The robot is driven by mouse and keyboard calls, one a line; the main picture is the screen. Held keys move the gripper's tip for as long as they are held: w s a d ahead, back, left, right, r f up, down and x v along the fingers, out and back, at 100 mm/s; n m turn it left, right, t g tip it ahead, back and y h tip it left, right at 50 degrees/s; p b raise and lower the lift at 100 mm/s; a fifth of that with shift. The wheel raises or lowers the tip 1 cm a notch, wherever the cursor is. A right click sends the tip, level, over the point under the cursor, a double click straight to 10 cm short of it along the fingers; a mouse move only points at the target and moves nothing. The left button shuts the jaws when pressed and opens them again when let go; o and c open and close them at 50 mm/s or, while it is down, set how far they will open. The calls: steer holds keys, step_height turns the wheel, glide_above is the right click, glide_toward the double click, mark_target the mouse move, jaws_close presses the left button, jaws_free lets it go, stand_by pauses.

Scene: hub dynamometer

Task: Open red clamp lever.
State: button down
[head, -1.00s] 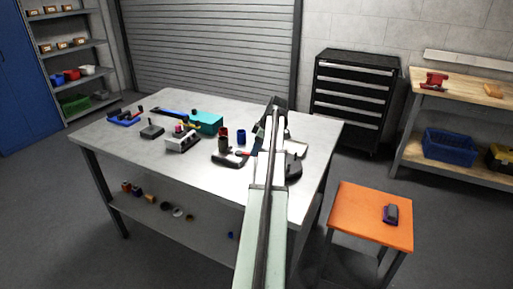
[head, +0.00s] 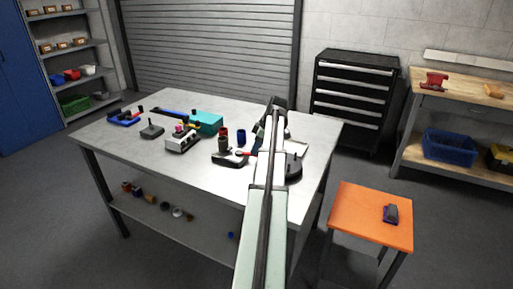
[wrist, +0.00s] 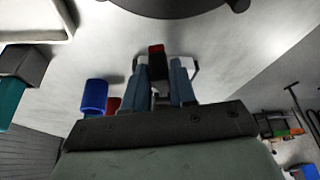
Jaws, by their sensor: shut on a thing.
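The red clamp lever shows in the wrist view as a dark bar with a red end (wrist: 157,49) between my fingers. My gripper (wrist: 160,75) is shut on it, with a blue-grey finger on either side. In the head view a small red part (head: 242,153) shows at the dark clamp base (head: 229,160), just left of my arm. My arm hides the fingertips there, so the lever's full angle cannot be told.
A red cylinder (head: 224,134) and a blue cup (head: 241,138) stand close to the clamp. A teal box (head: 207,122) is farther left, and a dark round base (head: 293,168) sits right of my arm. A pale tray (head: 297,148) lies behind it.

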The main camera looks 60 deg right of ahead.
steer(key=shift+d, duration=0.1)
steer(key=shift+w+d+n+y, duration=0.25)
steer(key=shift+d+n, duration=0.15)
steer(key=shift+n, duration=0.2)
steer(key=shift+w+d+n+y, duration=0.1)
steer(key=shift+d+n+y, duration=0.15)
steer(key=shift+d+n, duration=0.25)
steer(key=d+n, duration=0.1)
steer(key=n, duration=0.1)
steer(key=w+n+g+y, duration=0.1)
steer(key=shift+w+d+n, duration=0.3)
steer(key=shift+d+n, duration=0.05)
steer(key=shift+n, duration=0.05)
steer(key=n, duration=0.1)
steer(key=w+d+n, duration=0.1)
steer(key=shift+w+n+g+y, duration=0.15)
steer(key=shift+n+g+y, duration=0.15)
steer(key=shift+g+y, duration=0.1)
steer(key=shift+w+d+n+g, duration=0.15)
steer(key=shift+w+n+g, duration=0.25)
steer(key=shift+n, duration=0.45)
steer(key=shift+w+d+n+g, duration=0.1)
steer(key=shift+w+n+g, duration=0.1)
steer(key=shift+w+n, duration=0.5)
steer(key=shift+s, duration=0.2)
steer(key=c, duration=1)
jaws_free()
